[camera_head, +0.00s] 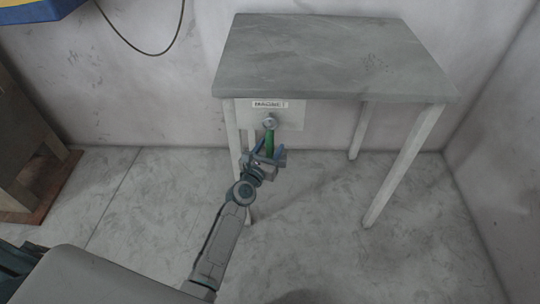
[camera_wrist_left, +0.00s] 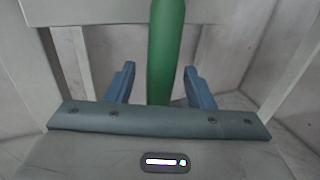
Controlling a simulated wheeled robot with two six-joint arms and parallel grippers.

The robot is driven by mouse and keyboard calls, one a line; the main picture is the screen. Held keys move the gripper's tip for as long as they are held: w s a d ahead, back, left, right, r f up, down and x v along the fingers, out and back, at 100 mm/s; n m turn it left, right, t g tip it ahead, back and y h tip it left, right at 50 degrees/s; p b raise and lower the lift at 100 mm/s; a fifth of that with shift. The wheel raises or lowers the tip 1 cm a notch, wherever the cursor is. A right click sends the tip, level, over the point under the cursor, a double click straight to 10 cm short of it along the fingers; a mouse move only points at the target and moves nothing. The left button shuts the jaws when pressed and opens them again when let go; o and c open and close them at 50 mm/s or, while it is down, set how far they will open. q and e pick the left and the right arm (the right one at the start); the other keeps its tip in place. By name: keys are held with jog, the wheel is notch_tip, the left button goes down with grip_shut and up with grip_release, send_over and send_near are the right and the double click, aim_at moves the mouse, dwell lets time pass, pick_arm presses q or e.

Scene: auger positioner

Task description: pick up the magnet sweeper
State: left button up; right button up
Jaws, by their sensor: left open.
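The magnet sweeper shows as an upright green handle (camera_head: 269,142) hanging below a round grey knob on a plate at the table's front left. The plate carries a label that seems to read "MAGNET". My left gripper (camera_head: 269,156) is open at the handle's lower part. In the left wrist view the green handle (camera_wrist_left: 164,50) runs between the two blue fingers (camera_wrist_left: 158,84), with a gap on each side. The handle's lower end is hidden behind the gripper's body there. My right gripper is not in view.
A grey table (camera_head: 330,55) with pale legs stands against the back wall, its top bare. A wooden cabinet (camera_head: 30,150) stands at the far left. A dark cable (camera_head: 150,50) hangs on the wall. The floor right of the table is clear.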

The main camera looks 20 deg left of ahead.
pick_arm(q)
jog(key=shift+w, duration=0.1)
jog(key=c, duration=1)
grip_shut()
jog(key=shift+r, duration=0.1)
jog(key=shift+r, duration=0.1)
